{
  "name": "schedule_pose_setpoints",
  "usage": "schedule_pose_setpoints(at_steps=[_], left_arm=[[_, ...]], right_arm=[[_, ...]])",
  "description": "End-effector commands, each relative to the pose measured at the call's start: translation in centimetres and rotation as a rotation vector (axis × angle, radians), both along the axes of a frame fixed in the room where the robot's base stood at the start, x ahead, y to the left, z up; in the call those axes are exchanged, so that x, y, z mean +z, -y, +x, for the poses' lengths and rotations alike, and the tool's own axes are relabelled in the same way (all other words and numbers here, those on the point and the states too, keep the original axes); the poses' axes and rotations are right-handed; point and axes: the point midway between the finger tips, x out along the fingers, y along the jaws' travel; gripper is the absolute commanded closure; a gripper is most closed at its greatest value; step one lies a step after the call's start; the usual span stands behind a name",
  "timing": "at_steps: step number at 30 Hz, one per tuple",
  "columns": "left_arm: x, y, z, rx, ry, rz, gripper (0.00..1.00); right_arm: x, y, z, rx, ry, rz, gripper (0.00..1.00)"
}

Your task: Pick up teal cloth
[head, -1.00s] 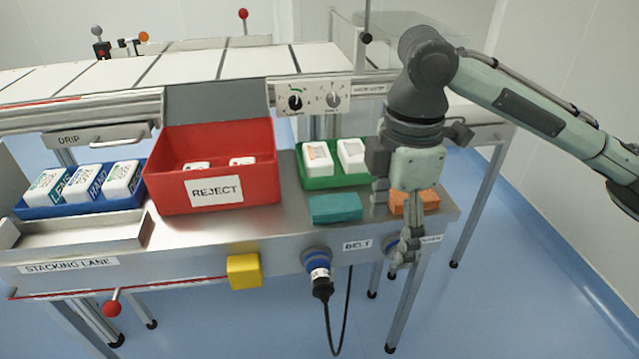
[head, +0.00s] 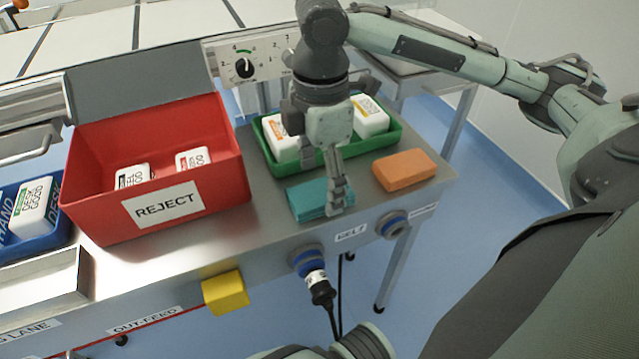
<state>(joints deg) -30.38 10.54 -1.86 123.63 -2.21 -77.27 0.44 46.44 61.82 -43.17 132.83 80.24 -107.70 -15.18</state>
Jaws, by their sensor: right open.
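The teal cloth (head: 305,201) lies folded flat on the steel bench in the head view, in front of the green tray. My right gripper (head: 335,205) points down over the cloth's right part and hides some of it. Its fingers look open, and I cannot tell whether they touch the cloth. My left gripper does not show.
An orange block (head: 404,170) lies just right of the cloth. The green tray (head: 395,137) with white packs stands behind. The red REJECT bin (head: 88,222) stands to the left. A yellow box (head: 225,293) and a plugged cable (head: 322,290) are on the bench's front.

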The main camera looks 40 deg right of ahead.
Motion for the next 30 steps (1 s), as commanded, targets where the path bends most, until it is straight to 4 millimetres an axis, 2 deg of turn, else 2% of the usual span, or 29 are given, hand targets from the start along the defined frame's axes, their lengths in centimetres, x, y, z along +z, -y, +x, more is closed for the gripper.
schedule_pose_setpoints(at_steps=[1, 4, 12, 23, 30], left_arm=[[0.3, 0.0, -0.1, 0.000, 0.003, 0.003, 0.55], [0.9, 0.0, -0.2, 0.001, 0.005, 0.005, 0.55], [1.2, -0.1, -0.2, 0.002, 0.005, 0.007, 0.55], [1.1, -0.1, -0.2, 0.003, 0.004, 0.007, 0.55], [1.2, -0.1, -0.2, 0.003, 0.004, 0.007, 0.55]], right_arm=[[-1.0, 0.1, -0.1, -0.001, -0.003, 0.000, 0.24], [-1.8, 0.1, -0.1, -0.001, -0.001, -0.001, 0.24], [-2.0, 0.1, 0.0, -0.001, 0.001, 0.000, 0.24], [-1.9, 0.1, 0.0, -0.001, 0.001, -0.001, 0.69], [-1.8, 0.1, 0.0, -0.001, 0.001, 0.000, 0.70]])
